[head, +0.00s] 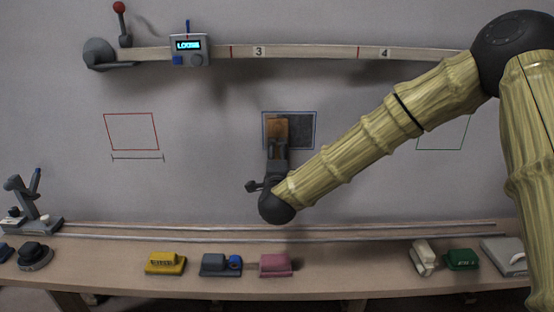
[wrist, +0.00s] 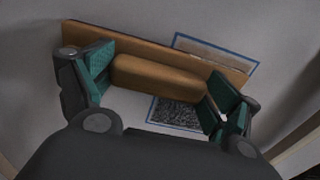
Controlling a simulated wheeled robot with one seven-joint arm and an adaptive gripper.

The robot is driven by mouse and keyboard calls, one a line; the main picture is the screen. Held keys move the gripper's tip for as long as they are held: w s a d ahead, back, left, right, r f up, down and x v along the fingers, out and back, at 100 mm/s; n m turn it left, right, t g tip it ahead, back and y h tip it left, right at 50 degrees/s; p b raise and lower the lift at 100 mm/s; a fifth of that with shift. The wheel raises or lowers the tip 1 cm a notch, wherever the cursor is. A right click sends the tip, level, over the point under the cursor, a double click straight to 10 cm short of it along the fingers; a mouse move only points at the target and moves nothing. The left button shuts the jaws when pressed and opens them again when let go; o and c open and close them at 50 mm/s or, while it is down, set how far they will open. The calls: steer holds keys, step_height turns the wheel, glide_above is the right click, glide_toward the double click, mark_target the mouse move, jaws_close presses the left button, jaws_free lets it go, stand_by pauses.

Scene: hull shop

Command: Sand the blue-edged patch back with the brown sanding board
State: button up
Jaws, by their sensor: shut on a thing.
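The blue-edged patch (head: 302,131) is a dark rectangle on the grey wall, in the middle of the head view. My gripper (head: 278,150) is in front of it, shut on the brown sanding board (head: 277,128). The board covers the left-middle part of the patch. In the wrist view, the board (wrist: 160,73) lies across the patch, its grip between the green-padded fingers of my gripper (wrist: 155,90). Dark speckled patch surface (wrist: 177,113) shows below the board, and a paler brownish strip shows above it. I cannot tell whether the board touches the wall.
A red-outlined area (head: 131,132) is on the wall at left, and a dark-outlined one (head: 443,133) at right, partly behind my arm. A numbered rail (head: 300,52) runs above. The bench holds yellow (head: 165,263), blue-grey (head: 220,265), pink (head: 275,265) and green (head: 462,259) blocks.

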steer(key=shift+s, duration=0.45)
steer(key=shift+d+r, duration=0.1)
steer(key=shift+d, duration=1.5)
steer(key=shift+w, duration=0.65)
steer(key=shift+w+r+p, duration=0.2)
steer(key=shift+r+p, duration=3.6)
steer(key=shift+r, duration=2.8)
steer(key=shift+s+f+b, duration=0.2)
steer(key=shift+f+b, duration=4)
steer(key=shift+f, duration=2.55)
steer(key=shift+r+p, duration=1.1)
steer(key=shift+r, duration=0.75)
